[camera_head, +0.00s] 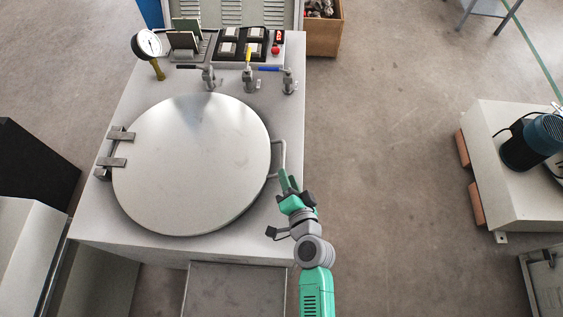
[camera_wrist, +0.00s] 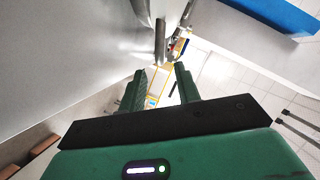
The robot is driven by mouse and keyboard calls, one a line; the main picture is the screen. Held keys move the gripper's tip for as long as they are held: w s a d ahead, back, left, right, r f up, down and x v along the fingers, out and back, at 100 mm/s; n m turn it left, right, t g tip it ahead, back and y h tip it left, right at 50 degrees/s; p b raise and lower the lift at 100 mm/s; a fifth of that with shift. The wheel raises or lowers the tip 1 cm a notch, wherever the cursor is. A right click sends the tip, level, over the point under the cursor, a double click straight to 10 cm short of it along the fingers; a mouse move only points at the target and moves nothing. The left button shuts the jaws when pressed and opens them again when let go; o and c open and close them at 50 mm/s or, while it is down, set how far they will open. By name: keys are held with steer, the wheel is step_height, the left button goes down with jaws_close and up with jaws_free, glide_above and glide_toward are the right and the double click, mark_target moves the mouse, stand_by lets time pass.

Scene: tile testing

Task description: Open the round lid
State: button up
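The round lid (camera_head: 191,163) is a large, flat metallic disc lying shut on the pale machine's top. Its hinge (camera_head: 117,149) is on the left edge. A thin bar handle (camera_head: 279,158) stands out from the lid's right edge. My gripper (camera_head: 287,180) is beside the right edge, close to the handle's near end. In the wrist view, my gripper (camera_wrist: 161,70) has its two green fingers apart with nothing between them. A bar that looks like the handle (camera_wrist: 160,42) is just beyond the fingertips, roughly in line with the gap. Contact is not visible.
Behind the lid are several valves with coloured levers (camera_head: 249,72), a pressure gauge (camera_head: 147,43) and a switch panel (camera_head: 246,43). A pale block with a blue motor (camera_head: 537,141) stands far right. The floor (camera_head: 390,150) right of the machine is clear.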

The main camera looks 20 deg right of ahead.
steer(key=b+x, duration=0.1)
steer(key=x, duration=0.6)
steer(key=shift+w, duration=0.4)
steer(key=shift+c, duration=0.2)
jaws_close()
